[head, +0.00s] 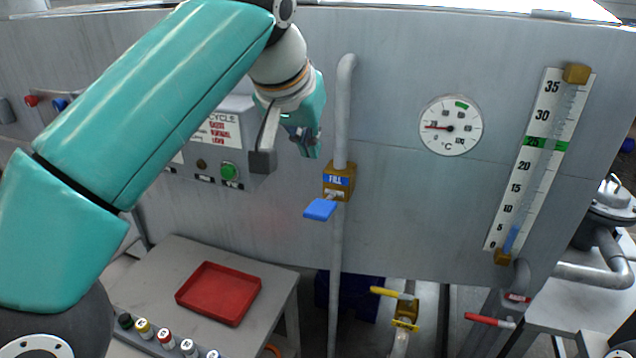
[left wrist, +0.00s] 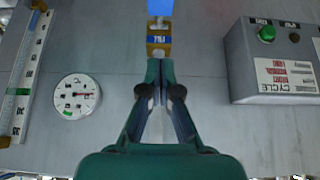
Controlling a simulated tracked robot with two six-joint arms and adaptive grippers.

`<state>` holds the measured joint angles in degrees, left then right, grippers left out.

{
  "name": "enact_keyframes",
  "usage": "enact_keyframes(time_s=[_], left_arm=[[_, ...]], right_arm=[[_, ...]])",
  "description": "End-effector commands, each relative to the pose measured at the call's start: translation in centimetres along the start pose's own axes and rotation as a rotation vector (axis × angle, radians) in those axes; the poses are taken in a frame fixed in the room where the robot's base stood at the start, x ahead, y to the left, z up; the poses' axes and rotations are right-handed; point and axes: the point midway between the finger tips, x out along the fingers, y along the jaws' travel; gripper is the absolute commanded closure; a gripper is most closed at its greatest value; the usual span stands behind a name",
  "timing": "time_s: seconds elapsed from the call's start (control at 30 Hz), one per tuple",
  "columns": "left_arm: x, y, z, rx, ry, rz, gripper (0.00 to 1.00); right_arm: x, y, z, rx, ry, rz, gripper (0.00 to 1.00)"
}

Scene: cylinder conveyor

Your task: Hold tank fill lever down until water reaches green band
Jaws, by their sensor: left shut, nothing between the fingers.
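The blue fill lever (head: 320,209) sticks out from a brass valve labelled FILL (head: 338,182) on the grey tank's pipe. It also shows at the top of the left wrist view (left wrist: 160,7). My left gripper (head: 309,146) is shut and empty, above and a little left of the valve, apart from the lever. In the left wrist view its fingertips (left wrist: 160,68) line up with the brass valve. The level gauge (head: 532,165) has blue water (head: 511,240) low in its tube, around the 5 mark. The green band (head: 547,143) is at 25, well above the water.
A control box with a green button (head: 229,171) is left of the valve, partly behind my arm. A round thermometer dial (head: 451,126) is to the right. Yellow (head: 393,293) and red (head: 489,320) handles are below. A red tray (head: 218,293) lies on the lower-left table.

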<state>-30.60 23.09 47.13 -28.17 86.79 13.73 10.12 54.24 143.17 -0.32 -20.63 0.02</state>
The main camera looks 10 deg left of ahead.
Motion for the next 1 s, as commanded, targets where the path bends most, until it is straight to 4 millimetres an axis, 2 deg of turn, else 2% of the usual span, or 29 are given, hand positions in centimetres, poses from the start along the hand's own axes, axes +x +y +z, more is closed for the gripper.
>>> enact_keyframes(time_s=[0.27,0.6,0.77,1.0], left_arm=[[3.2,0.0,0.2,0.000,-0.005,-0.001,1.00],[10.3,0.0,0.2,0.000,-0.006,-0.002,1.00],[11.8,0.0,1.9,0.001,-0.003,0.000,1.00],[12.7,0.0,2.8,0.000,-0.001,0.000,1.00]], right_arm=[[0.8,0.3,0.0,0.000,0.000,0.000,0.32],[1.6,0.6,0.0,0.000,0.000,0.000,0.32],[2.6,0.9,0.0,0.000,0.000,0.000,0.32],[2.8,1.0,0.0,0.000,0.000,0.000,0.32]])
